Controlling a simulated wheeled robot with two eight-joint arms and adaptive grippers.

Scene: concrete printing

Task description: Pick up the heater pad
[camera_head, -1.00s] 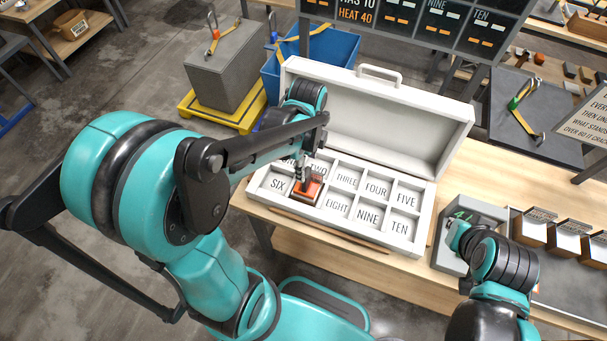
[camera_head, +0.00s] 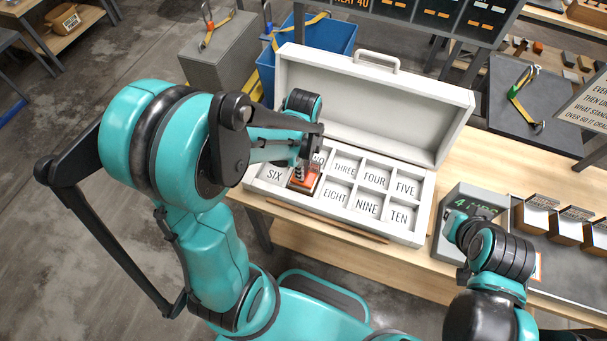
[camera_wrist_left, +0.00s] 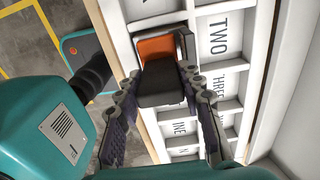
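The heater pad (camera_head: 303,181) is a small orange and dark block in the white case, over the compartment between SIX and EIGHT. It also shows in the left wrist view (camera_wrist_left: 162,75), orange on top with a dark near end. My left gripper (camera_head: 302,170) points down at it. In the left wrist view its two fingertips (camera_wrist_left: 160,78) lie at either side of the pad. I cannot tell whether they press on it. My right gripper (camera_head: 458,232) is at the grey box with green digits, its fingers mostly hidden.
The white case (camera_head: 428,205) has numbered compartments, and its lid (camera_head: 370,105) stands open behind. A thin wooden strip (camera_head: 330,222) lies along its front. The grey box (camera_head: 474,198) and several small labelled bins (camera_head: 534,215) stand to the right. A display board hangs behind.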

